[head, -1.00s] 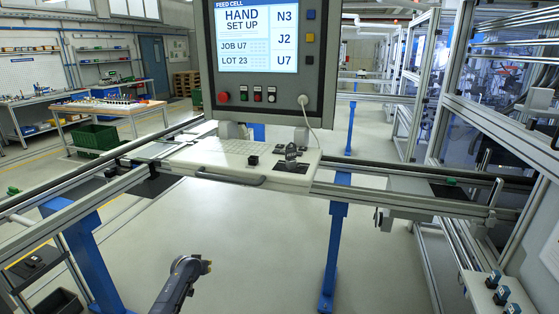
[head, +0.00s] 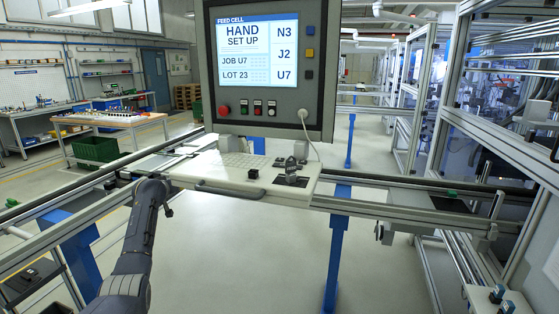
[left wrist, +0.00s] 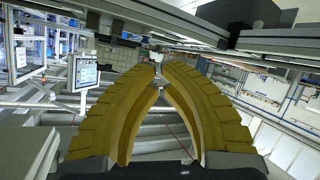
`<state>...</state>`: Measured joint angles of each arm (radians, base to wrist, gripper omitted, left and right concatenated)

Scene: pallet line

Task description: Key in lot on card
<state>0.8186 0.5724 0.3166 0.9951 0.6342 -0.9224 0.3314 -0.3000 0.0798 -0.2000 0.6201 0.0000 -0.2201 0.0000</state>
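The feed cell screen (head: 257,52) reads HAND SET UP, JOB U7 and LOT 23, with N3, J2 and U7 at its right. A white console (head: 215,172) below it carries a pale keypad (head: 247,160), a small black block (head: 253,174) and a grey knob-like part on a black plate (head: 290,179). I cannot make out a card. My left gripper's yellow fingers (left wrist: 160,68) come together at the tips, with nothing seen between them. In the head view my left wrist is at the console's left end, its fingers hidden. My right gripper is in neither view.
A red button (head: 224,110) and several small switches line the screen housing. A white cable hangs at its right. Metal rails (head: 400,212) run on both sides of the console. A bench (head: 110,119) and green crate (head: 95,149) stand at left. Open floor lies in front.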

